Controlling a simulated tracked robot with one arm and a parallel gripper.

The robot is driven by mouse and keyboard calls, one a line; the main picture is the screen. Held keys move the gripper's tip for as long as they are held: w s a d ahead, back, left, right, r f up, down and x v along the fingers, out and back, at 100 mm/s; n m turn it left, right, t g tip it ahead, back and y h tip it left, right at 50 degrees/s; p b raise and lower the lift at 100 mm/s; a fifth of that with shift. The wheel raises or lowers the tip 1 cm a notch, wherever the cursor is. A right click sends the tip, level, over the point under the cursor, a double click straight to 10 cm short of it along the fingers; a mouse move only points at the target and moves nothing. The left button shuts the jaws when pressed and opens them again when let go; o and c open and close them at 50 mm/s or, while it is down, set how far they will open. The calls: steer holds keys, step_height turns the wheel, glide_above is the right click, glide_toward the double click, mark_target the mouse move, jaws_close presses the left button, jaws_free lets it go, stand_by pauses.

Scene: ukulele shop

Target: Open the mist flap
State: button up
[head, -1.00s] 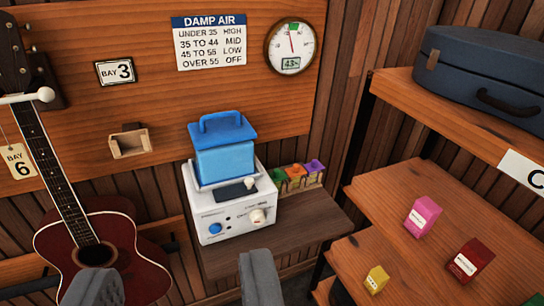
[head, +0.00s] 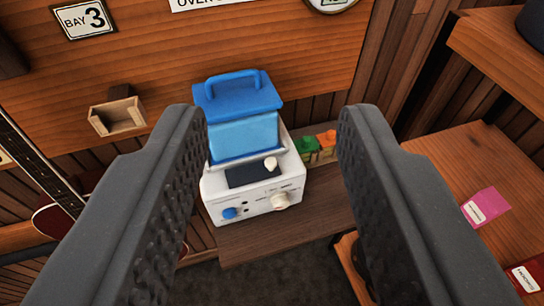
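The white humidifier (head: 246,201) stands on a small wooden shelf, with a blue tank (head: 240,128) and handle on top. On its upper front is a dark flap or panel (head: 248,174) with a cream knob (head: 271,163) at its right end. I cannot tell from here whether this flap is open. A blue button (head: 230,212) and a cream dial (head: 280,201) sit on the front face below it. My gripper (head: 270,135) is open and empty, its two dark fingers wide apart on either side of the humidifier in the picture, nearer to me than it.
Orange and green small items (head: 312,146) sit in a rack right of the humidifier. An empty wooden holder (head: 118,115) is on the wall. A guitar (head: 50,220) hangs at left, partly hidden. Shelves with a pink box (head: 486,207) are at right.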

steer(key=w+a+f+b, duration=0.1)
steer(key=w+a+f, duration=0.1)
steer(key=w+f, duration=0.45)
steer(key=w+a+f+b, duration=0.15)
steer(key=w+f, duration=0.25)
steer(key=f, duration=0.5)
steer(key=t+h+b, duration=0.1)
steer(key=t+b, duration=0.2)
glide_toward(269, 167)
steer(key=shift+m, duration=0.4)
steer(key=w+p, duration=0.6)
steer(key=w, duration=0.1)
steer(key=w+d+p, duration=0.1)
steer(key=w+p, duration=0.3)
steer(key=shift+r, duration=0.2)
jaws_close()
steer(key=shift+a, duration=0.2)
